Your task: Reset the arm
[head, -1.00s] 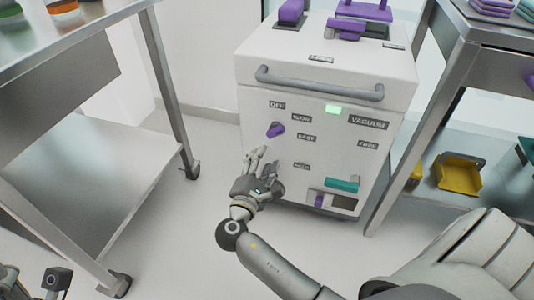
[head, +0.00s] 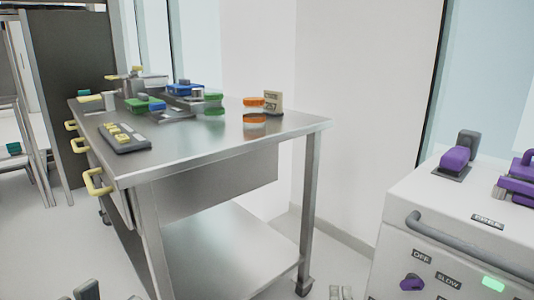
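Two pale fingertips of my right gripper (head: 341,292) show at the bottom edge, left of the white machine (head: 395,240). The rest of that gripper and its arm are out of frame. A dark grey part of my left gripper or arm (head: 87,290) shows at the bottom left edge, in front of the steel table. Nothing is seen held in either one, and the fingers are too cut off to judge. The machine's purple knob (head: 411,282) sits under the OFF label, with SLOW to its right.
A steel table (head: 230,150) with yellow drawer handles (head: 97,183) fills the left middle. It carries orange-lidded jars (head: 254,121), a green-lidded container (head: 214,110) and a dark tray (head: 125,138). Floor shows between the table and the machine.

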